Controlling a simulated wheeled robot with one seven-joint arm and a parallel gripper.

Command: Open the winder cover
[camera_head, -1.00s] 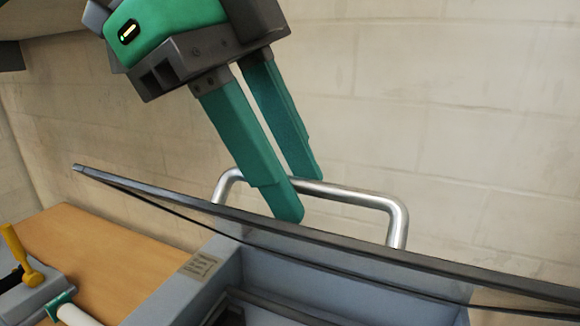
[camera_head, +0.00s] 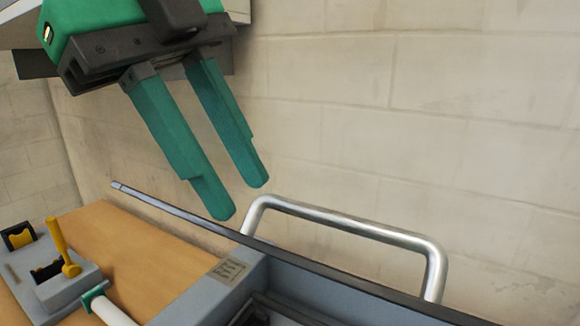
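The winder cover (camera_head: 330,280) shows as a dark, thin-edged panel that stands raised, its edge running from the left middle down to the lower right. A silver bar handle (camera_head: 345,226) is fixed to it and sticks up behind that edge. My gripper (camera_head: 240,203), with two green fingers, is up and to the left of the handle. The fingers are apart with nothing between them, and they appear clear of the handle. Below the cover edge is the grey machine housing (camera_head: 215,295) with a small label. The cover's hinge is out of view.
A wooden tabletop (camera_head: 110,245) lies at the left. On it stand a grey block with a yellow lever (camera_head: 62,250) and a white roller (camera_head: 108,310) with a green end. A pale block wall (camera_head: 440,120) is behind. The space right of my gripper is free.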

